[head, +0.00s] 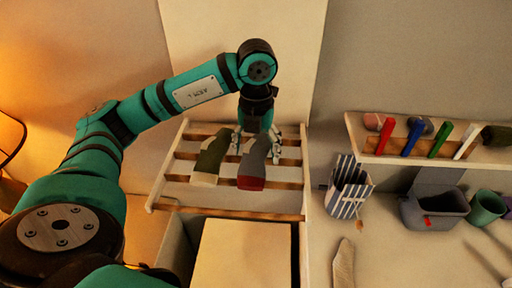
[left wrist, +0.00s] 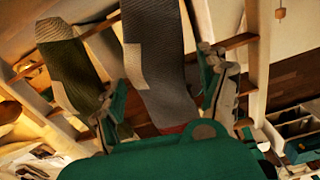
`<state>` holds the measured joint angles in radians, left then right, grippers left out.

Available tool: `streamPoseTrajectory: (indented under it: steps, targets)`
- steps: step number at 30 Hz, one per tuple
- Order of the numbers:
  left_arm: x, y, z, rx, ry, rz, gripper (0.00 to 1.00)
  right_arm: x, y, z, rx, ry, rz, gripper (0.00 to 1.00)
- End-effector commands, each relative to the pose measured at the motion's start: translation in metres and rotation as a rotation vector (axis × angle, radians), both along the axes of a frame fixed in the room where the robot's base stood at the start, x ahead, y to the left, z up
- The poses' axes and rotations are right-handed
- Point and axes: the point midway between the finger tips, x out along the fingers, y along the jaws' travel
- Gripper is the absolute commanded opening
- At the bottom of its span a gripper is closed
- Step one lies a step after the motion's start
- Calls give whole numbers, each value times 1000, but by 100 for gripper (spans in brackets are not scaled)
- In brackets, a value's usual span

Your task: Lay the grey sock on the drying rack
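The grey sock (head: 253,168), with a red end, lies across the wooden slats of the drying rack (head: 180,178). In the left wrist view the grey sock (left wrist: 158,75) runs between my two fingers. My left gripper (head: 258,140) is over the upper part of this sock, with its fingers spread apart on either side. It also shows open in the left wrist view (left wrist: 160,85). Part of the sock is hidden by the gripper in the head view. My right gripper is in neither view.
A dark green sock (head: 210,157) with a cream end lies on the rack just left of the grey one. To the right are a striped container (head: 348,190), a grey bin (head: 432,212), a green cup (head: 486,207) and a shelf (head: 430,163) with coloured items.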

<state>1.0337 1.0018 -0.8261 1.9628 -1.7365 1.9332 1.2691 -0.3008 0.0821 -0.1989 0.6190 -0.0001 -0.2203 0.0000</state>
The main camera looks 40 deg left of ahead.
Motion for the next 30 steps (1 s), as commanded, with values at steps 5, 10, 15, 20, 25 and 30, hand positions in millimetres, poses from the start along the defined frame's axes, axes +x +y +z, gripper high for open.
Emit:
streamPoseTrajectory:
  steps: [5, 10, 15, 20, 25, 30]
  targets:
    - [0, 0, 3, 0, 0, 0, 76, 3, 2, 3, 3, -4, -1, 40]
    - [2, -1, 21, -2, -7, -1, 76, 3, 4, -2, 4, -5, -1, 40]
    - [2, 0, 61, 2, -9, 1, 76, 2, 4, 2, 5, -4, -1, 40]
    - [1, 0, 91, 1, -6, 1, 76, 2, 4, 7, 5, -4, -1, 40]
    - [1, 0, 114, 0, -3, 1, 76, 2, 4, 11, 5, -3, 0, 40]
    - [1, 0, 123, 0, -1, 0, 76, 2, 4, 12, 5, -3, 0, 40]
